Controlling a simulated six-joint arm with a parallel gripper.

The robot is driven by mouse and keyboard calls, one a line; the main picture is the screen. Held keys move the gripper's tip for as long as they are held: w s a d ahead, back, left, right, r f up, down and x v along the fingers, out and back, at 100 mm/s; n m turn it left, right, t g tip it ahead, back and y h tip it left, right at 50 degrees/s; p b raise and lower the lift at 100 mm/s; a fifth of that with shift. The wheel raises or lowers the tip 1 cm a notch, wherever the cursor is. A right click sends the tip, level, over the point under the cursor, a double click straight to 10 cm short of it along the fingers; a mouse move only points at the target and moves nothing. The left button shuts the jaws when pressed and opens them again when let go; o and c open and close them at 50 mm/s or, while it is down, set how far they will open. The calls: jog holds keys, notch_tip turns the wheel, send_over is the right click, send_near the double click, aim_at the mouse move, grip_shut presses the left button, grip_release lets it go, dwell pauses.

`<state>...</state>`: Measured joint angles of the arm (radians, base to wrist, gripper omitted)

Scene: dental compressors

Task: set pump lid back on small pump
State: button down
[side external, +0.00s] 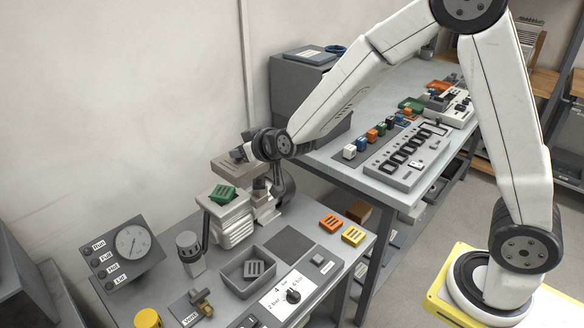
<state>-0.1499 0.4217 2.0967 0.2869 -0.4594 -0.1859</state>
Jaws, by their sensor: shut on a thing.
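My gripper (262,187) is at the back of the grey bench, pointing down just right of a ribbed light-grey pump unit (233,222). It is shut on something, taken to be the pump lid. The lid is hard to tell apart from the grey parts around the fingers. A grey pump body (266,212) is directly below the gripper and partly hidden by it. I cannot tell whether the held part touches this body. A green slotted block (222,194) sits on top of the ribbed unit.
A gauge panel (128,245), a dark post (189,250) and a grey tray (235,276) holding a slotted block crowd the bench. Orange (331,224) and yellow (353,236) blocks lie right. A dark mat (288,244) is bare. A second table (345,160) stands behind.

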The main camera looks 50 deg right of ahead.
jog(key=x, duration=0.3)
jog(key=shift+w+a, duration=0.15)
jog(key=shift+w, duration=0.3)
jog(key=w+f, duration=0.4)
jog(key=f, duration=0.1)
jog(key=shift+w+a, duration=0.2)
jog(key=shift+f, duration=0.2)
jog(key=shift+w+f, duration=0.15)
jog(key=shift+w, duration=0.05)
jog(key=shift+f, duration=1.6)
jog(key=shift+f, duration=0.6)
jog(key=shift+c, duration=1.8)
grip_release()
